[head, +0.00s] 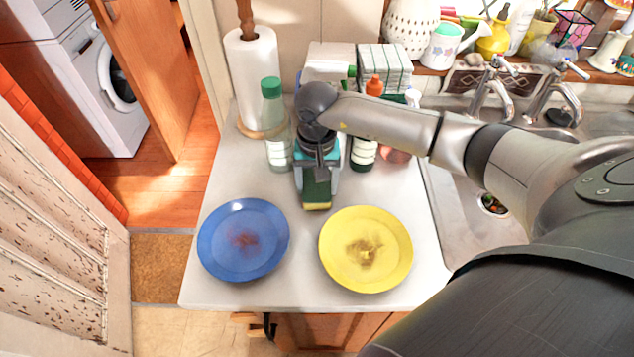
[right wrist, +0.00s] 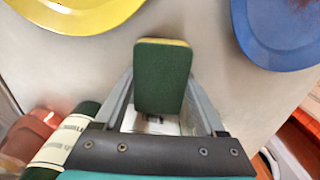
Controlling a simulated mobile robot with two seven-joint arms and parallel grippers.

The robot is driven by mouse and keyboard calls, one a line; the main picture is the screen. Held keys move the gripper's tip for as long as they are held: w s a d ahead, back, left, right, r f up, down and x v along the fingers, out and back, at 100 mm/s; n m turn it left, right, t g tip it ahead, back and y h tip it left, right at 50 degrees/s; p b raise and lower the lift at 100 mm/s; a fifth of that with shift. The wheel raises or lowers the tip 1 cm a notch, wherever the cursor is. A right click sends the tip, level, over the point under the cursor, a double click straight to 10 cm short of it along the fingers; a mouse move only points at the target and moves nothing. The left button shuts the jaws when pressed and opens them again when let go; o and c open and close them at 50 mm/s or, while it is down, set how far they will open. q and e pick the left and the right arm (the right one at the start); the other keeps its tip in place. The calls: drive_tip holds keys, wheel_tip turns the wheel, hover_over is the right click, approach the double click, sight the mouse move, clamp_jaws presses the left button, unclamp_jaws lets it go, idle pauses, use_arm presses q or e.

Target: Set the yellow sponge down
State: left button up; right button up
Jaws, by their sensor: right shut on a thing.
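The yellow sponge (head: 317,194) has a dark green scouring side and a thin yellow edge. My right gripper (head: 318,178) is shut on it, behind and between the two plates. In the right wrist view the sponge (right wrist: 163,75) sits between the two fingers (right wrist: 160,105), green face toward the camera. I cannot tell whether its lower end touches the counter. My left gripper is not in view.
A stained blue plate (head: 243,240) and a stained yellow plate (head: 366,249) lie on the white counter (head: 303,285). Bottles, including a green-capped one (head: 275,125), and a paper towel roll (head: 252,80) stand behind. The sink (head: 470,215) is at right.

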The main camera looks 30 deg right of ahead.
drive_tip(key=o, duration=1.4)
